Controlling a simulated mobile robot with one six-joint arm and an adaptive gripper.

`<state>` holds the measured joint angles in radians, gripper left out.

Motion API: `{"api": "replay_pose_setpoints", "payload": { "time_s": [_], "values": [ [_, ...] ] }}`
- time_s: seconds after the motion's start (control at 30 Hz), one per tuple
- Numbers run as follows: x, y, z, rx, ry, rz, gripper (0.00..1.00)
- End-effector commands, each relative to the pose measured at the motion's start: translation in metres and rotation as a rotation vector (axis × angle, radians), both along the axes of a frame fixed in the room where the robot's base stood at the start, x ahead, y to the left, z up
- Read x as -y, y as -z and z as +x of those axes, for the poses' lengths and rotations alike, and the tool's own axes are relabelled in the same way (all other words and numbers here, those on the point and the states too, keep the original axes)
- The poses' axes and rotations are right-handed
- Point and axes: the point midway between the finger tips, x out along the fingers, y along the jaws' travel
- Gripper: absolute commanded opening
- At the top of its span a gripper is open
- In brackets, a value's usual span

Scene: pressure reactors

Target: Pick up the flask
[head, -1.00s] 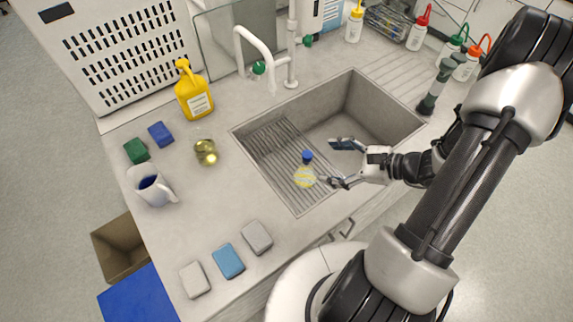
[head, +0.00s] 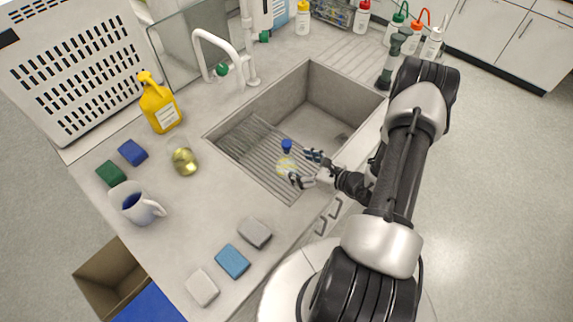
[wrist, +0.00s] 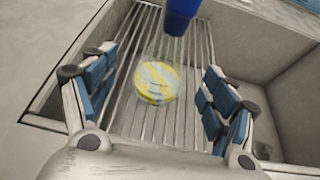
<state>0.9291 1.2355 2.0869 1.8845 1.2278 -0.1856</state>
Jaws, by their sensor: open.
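A clear flask (head: 286,166) with yellow in its base and a blue cap (head: 287,146) stands upright on the ribbed drainer (head: 249,145) in the left part of the sink. In the wrist view the flask (wrist: 157,78) shows between and beyond my two fingers, its blue cap (wrist: 179,14) at the top edge. My gripper (head: 301,166) is open, its blue-padded fingers spread right beside the flask. I cannot tell whether a finger touches it. Another clear glass vessel with yellow liquid (head: 184,160) stands on the counter left of the sink.
The sink walls (head: 342,93) rise around the drainer, and its deeper basin lies right of it. A tap (head: 218,55) stands behind.

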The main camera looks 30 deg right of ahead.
Motion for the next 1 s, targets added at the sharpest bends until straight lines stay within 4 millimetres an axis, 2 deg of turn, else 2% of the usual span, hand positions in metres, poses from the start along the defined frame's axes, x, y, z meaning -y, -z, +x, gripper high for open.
{"api": "replay_pose_setpoints", "payload": {
  "time_s": [0.27,0.43,0.6,0.87,1.0],
  "values": [
    [-0.007,0.008,0.019,0.002,-0.002,-0.002,0.78],
    [-0.012,0.016,0.044,0.002,-0.004,-0.002,0.78],
    [-0.018,0.022,0.058,-0.001,0.000,-0.001,0.78],
    [-0.018,0.021,0.060,0.000,0.003,-0.001,0.78],
    [-0.018,0.021,0.060,0.001,0.001,-0.002,0.68]
  ]
}}
